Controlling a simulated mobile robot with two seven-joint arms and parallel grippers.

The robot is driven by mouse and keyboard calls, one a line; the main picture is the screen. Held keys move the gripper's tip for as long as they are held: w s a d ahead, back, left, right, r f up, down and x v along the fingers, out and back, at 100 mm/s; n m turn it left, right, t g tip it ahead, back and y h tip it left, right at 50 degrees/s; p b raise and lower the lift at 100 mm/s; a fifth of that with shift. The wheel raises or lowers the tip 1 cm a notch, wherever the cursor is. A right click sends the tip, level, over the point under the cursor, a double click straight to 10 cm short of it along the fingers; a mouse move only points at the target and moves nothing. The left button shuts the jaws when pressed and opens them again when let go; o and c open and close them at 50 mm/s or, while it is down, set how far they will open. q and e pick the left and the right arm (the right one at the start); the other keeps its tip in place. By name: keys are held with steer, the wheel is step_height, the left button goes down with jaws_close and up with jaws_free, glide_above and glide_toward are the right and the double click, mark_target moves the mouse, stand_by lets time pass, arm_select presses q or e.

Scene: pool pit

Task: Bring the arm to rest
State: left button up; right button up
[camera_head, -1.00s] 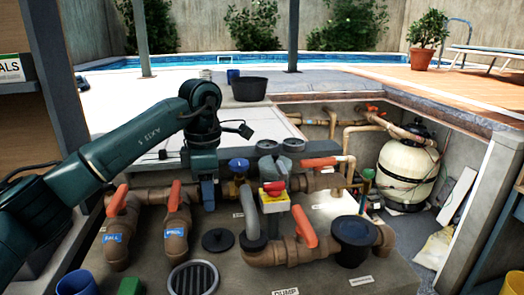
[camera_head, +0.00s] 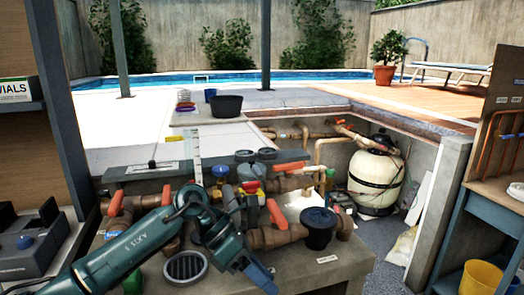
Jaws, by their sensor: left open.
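My left arm (camera_head: 130,245) comes in from the lower left and reaches across the front of the pipe bench. My left gripper (camera_head: 262,278) is at the lower middle, pointing down and to the right, over the bench top (camera_head: 318,275). It is open, and I see nothing held in it. The arm hides part of the brown pipes and the middle fittings. My right gripper is not in view.
Orange valve handles (camera_head: 277,214) and a dark round cap (camera_head: 319,228) stand close to the gripper. A round grate (camera_head: 185,267) lies by the arm. A yellow bucket (camera_head: 482,279) is at the lower right. The pit holds a cream filter tank (camera_head: 375,183).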

arm_select(q)
steer(key=s+d+r+n+h+p, duration=0.1)
steer(key=s+d+r+n+h, duration=0.2)
steer(key=s+d+n+h, duration=0.45)
steer(key=w+a+f+n+t+y+p, duration=0.1)
steer(key=w+a+f+n+t+y, duration=0.15)
steer(key=a+n+t, duration=0.65)
steer(key=w+a+f+n+t+y+p, duration=0.1)
steer(key=w+a+f+n+t, duration=0.15)
steer(key=n+t, duration=1.2)
steer(key=s+a+f+n+g+y+p, duration=0.1)
steer(key=s+a+f+n+g+y, duration=0.3)
steer(key=s+f+n, duration=0.3)
steer(key=s+a+f+n+g+y, duration=0.5)
steer(key=f+n, duration=0.4)
steer(key=f, duration=0.2)
steer(key=s+a, duration=0.1)
steer(key=s, duration=0.1)
steer(key=shift+s+a+f+n+g+y+p, duration=0.15)
steer(key=shift+s+a+n+g+y+p, duration=0.15)
steer(key=shift+s+n+g+p, duration=0.1)
steer(key=shift+o, duration=0.5)
steer(key=shift+d, duration=0.1)
